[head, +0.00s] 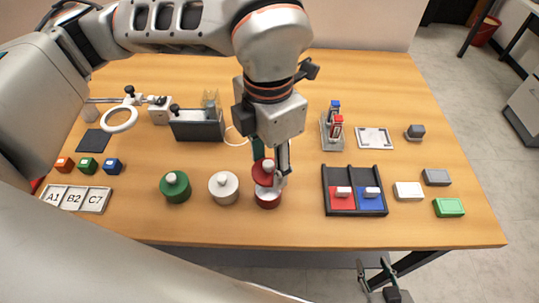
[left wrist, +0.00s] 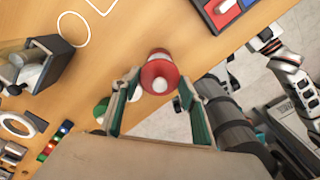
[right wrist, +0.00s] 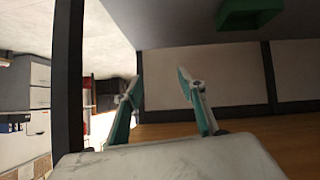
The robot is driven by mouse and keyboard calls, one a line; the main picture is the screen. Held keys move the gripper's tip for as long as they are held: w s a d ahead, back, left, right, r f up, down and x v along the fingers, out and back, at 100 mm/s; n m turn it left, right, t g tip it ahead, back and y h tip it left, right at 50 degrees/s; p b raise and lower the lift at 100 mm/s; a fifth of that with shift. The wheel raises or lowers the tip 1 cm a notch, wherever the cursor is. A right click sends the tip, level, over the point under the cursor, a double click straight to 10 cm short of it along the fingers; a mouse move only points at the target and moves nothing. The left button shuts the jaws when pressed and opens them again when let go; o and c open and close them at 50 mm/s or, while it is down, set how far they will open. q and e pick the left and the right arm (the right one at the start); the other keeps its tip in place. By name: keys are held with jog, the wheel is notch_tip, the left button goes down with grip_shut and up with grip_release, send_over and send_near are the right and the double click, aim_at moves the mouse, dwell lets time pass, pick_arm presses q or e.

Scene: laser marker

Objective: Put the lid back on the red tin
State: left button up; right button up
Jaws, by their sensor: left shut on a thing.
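The red tin (head: 268,202) stands near the front middle of the table, with its pale top partly showing. The red lid (head: 263,177) with its pale knob is just above the tin and slightly to its left and back in the head view. My left gripper (head: 270,170) is shut on the lid, pointing down. In the left wrist view the lid (left wrist: 158,68) shows between the fingertips and hides most of the tin. My right gripper (head: 373,264) is open and empty, low beyond the table's front edge; its spread fingers show in the right wrist view (right wrist: 160,78).
A white tin (head: 223,190) and a green tin (head: 175,188) stand to the left of the red tin. A dark tray (head: 356,170) with red and blue compartments lies to the right. A dark box-shaped device (head: 196,128) stands behind. Bare table lies around the red tin's front.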

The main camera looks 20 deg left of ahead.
aim_at(268, 171)
pick_arm(q)
notch_tip(268, 171, down, 3)
jog(key=shift+f+b, duration=0.15)
jog(key=shift+b, duration=0.5)
jog(key=shift+f+b, duration=0.55)
jog(key=shift+f, duration=0.5)
jog(key=shift+b, duration=0.4)
jog(key=shift+f+b, duration=0.2)
jog(key=shift+b, duration=0.1)
dwell(1.3)
